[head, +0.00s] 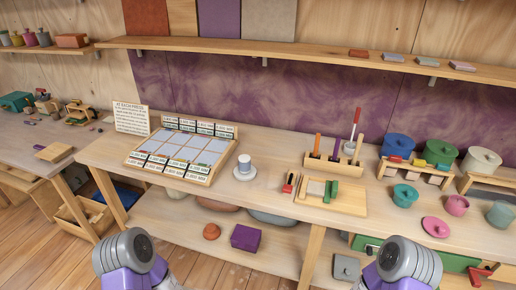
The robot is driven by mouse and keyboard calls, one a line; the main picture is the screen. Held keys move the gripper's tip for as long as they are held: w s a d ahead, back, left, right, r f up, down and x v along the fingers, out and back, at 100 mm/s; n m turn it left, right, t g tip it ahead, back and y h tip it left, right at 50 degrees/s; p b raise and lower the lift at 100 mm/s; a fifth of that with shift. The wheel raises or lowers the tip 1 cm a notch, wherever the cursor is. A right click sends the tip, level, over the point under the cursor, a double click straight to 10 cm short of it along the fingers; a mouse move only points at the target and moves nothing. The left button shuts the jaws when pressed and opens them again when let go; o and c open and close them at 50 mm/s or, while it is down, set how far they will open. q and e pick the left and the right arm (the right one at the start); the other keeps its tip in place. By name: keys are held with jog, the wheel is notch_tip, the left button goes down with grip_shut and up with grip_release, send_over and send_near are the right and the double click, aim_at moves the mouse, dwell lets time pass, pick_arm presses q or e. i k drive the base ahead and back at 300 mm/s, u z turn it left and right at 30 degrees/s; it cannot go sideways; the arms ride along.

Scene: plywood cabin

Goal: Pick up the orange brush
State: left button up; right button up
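An orange stick-like tool (317,143), which may be the orange brush, stands upright in a wooden holder (346,170) on the long table. Its lower end is hidden in the holder, and its tip is too small to make out. Darker purple and brown handles stand beside it in the same holder, and a taller tool with a red handle (357,116) rises behind. Only grey and purple links of my two arms show at the bottom edge, well short of the holder. Neither gripper is in view.
In front of the holder lie a wooden tray (357,205) with small blocks and a small red-and-black item (289,183). Coloured pots (398,147) crowd the right. A shelf (300,52) runs above.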

aim_at(315, 156)
jog(key=u, duration=0.3)
jog(key=i, duration=0.9)
jog(key=z, duration=1.3)
